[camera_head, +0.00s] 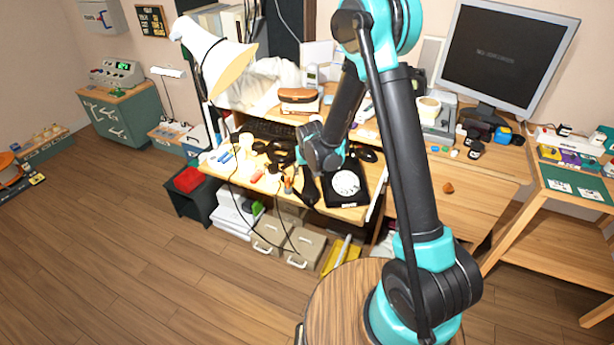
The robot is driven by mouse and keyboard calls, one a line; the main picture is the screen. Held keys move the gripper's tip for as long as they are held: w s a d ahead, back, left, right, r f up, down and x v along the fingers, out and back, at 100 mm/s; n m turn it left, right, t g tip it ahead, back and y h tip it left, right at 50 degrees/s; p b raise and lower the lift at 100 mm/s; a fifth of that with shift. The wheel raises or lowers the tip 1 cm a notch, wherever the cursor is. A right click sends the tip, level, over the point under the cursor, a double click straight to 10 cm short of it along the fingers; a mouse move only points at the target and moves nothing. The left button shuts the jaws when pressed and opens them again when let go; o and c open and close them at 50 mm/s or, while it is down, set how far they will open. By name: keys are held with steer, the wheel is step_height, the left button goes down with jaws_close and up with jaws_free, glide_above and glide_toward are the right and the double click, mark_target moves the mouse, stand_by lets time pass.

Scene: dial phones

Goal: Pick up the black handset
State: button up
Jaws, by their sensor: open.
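A black dial phone (346,184) with a white round dial sits near the front edge of the wooden desk. A dark, elongated shape that looks like the black handset (309,191) lies just left of the phone body, partly hidden by my arm. My gripper (304,172) is above the desk at the phone's left, close over the handset. Its fingers are small and dark and blend with the things behind. It is open, and nothing shows held in it. I cannot tell whether it touches the handset.
A lamp (214,60) stands at the desk's left, with a keyboard (268,128) and small clutter below. A monitor (508,52) stands at the right. A brown case (300,95) lies behind my arm. Cables hang over the front edge.

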jaws_close()
stand_by(0.3)
steer(key=shift+r, duration=0.1)
